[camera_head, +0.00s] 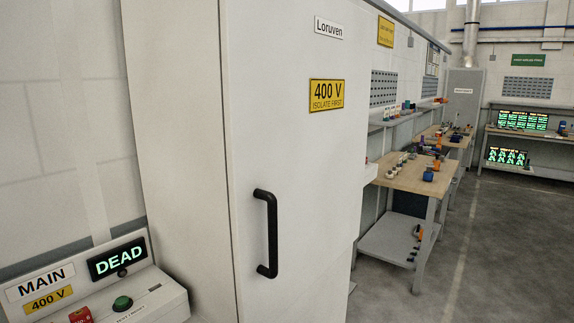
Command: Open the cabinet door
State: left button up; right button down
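The tall white cabinet (175,130) stands close in front of me. Its door (310,180) faces right of centre and looks shut, with a dark seam along its left edge. The door carries a black vertical bar handle (271,235) on its left side. A "Loruven" label (328,28) and a yellow "400 V isolate first" sign (327,95) are above the handle. Neither of my grippers shows in the head view.
A control box (150,300) at lower left has a "MAIN 400 V" label, a lit "DEAD" display (118,257), a green button (122,303) and a red part (81,315). Workbenches (410,178) line the wall beyond the cabinet. The grey floor (500,250) at right is clear.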

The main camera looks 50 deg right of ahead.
aim_at(297, 74)
jog(key=z, duration=1.8)
